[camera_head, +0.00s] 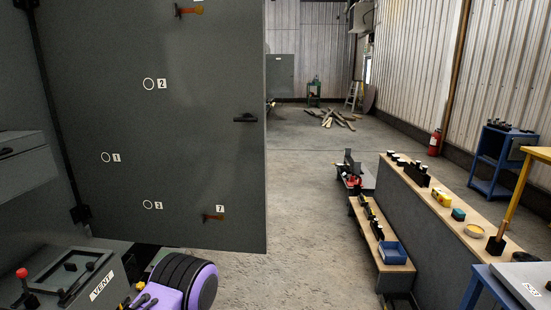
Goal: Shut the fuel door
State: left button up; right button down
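A large dark grey door (200,150) fills the upper left of the head view. Hinges run along its left edge, and its free right edge stands out over the floor, so it appears swung open. It has a black handle (245,118), a red latch (213,217) low down, another red latch (188,10) at the top, and white labels 1, 2, 3 and 7. No label reading fuel is visible, so I cannot tell for certain that this is the fuel door.
At the lower left are a grey VENT panel (75,275), a red-knobbed lever (22,273) and a purple-and-black ribbed part (180,280). A long bench (455,220) with small items stands right, beside a low shelf (395,268). Concrete floor (300,200) between is clear.

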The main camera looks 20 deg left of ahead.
aim_at(180, 146)
jog(key=i, duration=0.85)
jog(key=u, duration=1)
jog(key=i, duration=0.55)
jog(key=u, duration=0.6)
